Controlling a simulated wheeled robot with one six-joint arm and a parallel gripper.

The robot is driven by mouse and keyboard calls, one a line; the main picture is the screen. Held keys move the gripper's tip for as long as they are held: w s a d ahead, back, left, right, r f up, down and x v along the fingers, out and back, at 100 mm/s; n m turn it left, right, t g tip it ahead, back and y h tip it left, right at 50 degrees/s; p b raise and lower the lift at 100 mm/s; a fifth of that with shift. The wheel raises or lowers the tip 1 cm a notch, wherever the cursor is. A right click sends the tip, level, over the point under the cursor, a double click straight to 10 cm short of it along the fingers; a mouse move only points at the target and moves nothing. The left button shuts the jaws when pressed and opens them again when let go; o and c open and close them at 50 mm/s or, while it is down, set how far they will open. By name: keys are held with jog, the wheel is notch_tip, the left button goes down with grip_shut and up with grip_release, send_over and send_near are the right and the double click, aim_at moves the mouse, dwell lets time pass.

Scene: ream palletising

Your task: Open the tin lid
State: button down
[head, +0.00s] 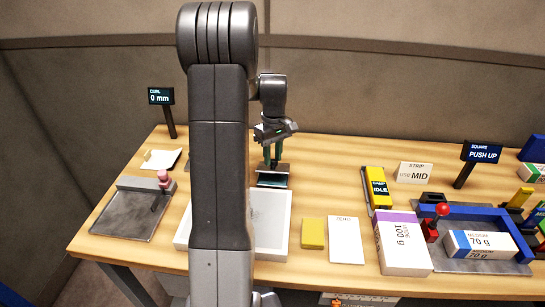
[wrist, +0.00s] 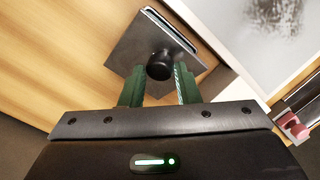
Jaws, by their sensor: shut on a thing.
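The tin lid is a dark grey square plate (wrist: 136,48) with a round black knob (wrist: 160,66). In the wrist view my gripper (wrist: 159,78) has one green finger on each side of the knob and is shut on it. In the head view my gripper (head: 272,152) points down over the dark tin (head: 272,181) at the back of the table. A pale strip shows along one edge of the lid in the wrist view. I cannot tell whether the lid is raised off the tin, and the inside of the tin is hidden.
A white tray (head: 284,240) lies just in front of the tin. A grey plate with a pink-knobbed lever (head: 165,180) is at left. A yellow block (head: 313,232), a white card (head: 345,240) and a yellow stapler-like device (head: 376,187) are to the right. My arm hides part of the table.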

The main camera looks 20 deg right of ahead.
jog(key=w, duration=0.1)
jog(key=w+d+r+p, duration=0.1)
jog(key=w+p, duration=0.1)
jog(key=shift+w+d+r, duration=0.2)
jog(key=shift+d+r, duration=0.05)
jog(key=shift+r, duration=0.1)
jog(key=shift+w+d+f+g+p, duration=0.15)
jog(key=shift+w+g+p, duration=0.15)
jog(key=shift+w, duration=0.3)
jog(key=shift+w+d+f+g+p, duration=0.2)
jog(key=shift+w+p, duration=0.15)
jog(key=shift+w, duration=0.2)
jog(key=c, duration=1.5)
grip_release()
jog(key=shift+s+d+f, duration=0.15)
jog(key=shift+s+d, duration=0.15)
jog(key=shift+d, duration=0.45)
jog(key=shift+c, duration=0.2)
jog(key=o, duration=0.4)
jog(key=shift+s+a, duration=0.15)
jog(key=shift+s, duration=0.1)
jog(key=shift+c, duration=0.2)
jog(key=shift+o, duration=0.3)
jog(key=shift+w+a, duration=0.1)
jog(key=shift+a, duration=0.15)
jog(key=b+v, duration=0.2)
jog(key=v, duration=1.2)
jog(key=shift+d, duration=0.15)
